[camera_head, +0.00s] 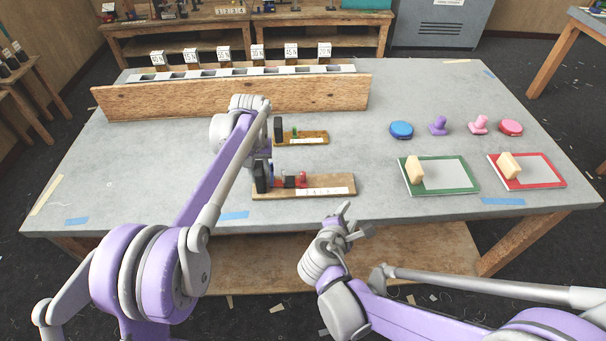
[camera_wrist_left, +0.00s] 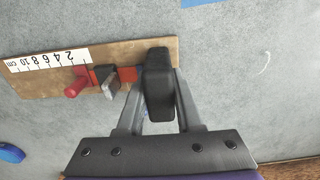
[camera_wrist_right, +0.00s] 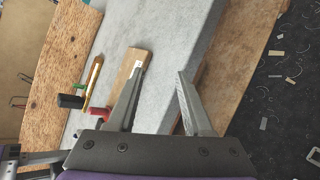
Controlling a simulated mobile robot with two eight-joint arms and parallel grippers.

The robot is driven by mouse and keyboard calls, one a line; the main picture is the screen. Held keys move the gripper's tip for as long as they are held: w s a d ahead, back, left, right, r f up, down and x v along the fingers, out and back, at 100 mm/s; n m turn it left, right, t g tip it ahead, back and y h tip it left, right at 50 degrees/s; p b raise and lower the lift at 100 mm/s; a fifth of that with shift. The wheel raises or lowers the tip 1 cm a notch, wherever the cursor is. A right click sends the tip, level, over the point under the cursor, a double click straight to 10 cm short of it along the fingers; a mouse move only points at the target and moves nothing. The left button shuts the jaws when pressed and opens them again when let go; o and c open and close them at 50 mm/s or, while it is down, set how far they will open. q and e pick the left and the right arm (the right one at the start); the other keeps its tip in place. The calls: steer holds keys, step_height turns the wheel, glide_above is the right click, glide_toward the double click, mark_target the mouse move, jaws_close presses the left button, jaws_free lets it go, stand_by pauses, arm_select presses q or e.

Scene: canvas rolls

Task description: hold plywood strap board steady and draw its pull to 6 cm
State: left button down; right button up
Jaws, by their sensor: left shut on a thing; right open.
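The near plywood strap board (camera_head: 340,188) lies flat on the table and carries a white centimetre scale (camera_wrist_left: 48,60). Its red pull (camera_wrist_left: 76,86) stands beside the low end of the scale, near the 2. A grey metal piece (camera_wrist_left: 108,82) and a red strap (camera_wrist_left: 128,74) sit between the pull and the black end block (camera_wrist_left: 158,90). My left gripper (camera_wrist_left: 158,72) is shut on this end block, one finger on each side. My right gripper (camera_head: 354,222) is open and empty near the table's front edge, apart from the board; the board also shows in the right wrist view (camera_wrist_right: 143,62).
A second board (camera_head: 312,137) with a green pull lies just behind. A long wooden rack (camera_head: 240,98) with labelled blocks spans the back. Green (camera_head: 464,173) and red (camera_head: 540,172) trays lie to the right, with blue, purple, pink and red pieces behind them.

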mark_target(302, 177)
steer(key=w+a+n+t, duration=0.1)
steer(key=a+n, duration=0.1)
steer(key=w+a+n+t, duration=0.1)
steer(key=a+n, duration=0.1)
steer(key=w+a+n+t, duration=0.1)
steer(key=a+n, duration=0.2)
steer(key=shift+w+f+t, duration=0.1)
steer(key=shift+w+t, duration=0.05)
steer(key=shift+t, duration=0.15)
steer(key=a+n+t, duration=0.1)
steer(key=a+n, duration=0.2)
steer(key=a+n+t+y, duration=0.1)
steer(key=a+n+t, duration=0.1)
steer(key=a+n, duration=0.1)
steer(key=shift+a, duration=0.35)
steer(key=shift+w+n, duration=0.1)
steer(key=shift+n, duration=0.2)
steer(key=x, duration=1.1)
steer(key=shift+w, duration=0.25)
steer(key=shift+c, duration=0.3)
jaws_close()
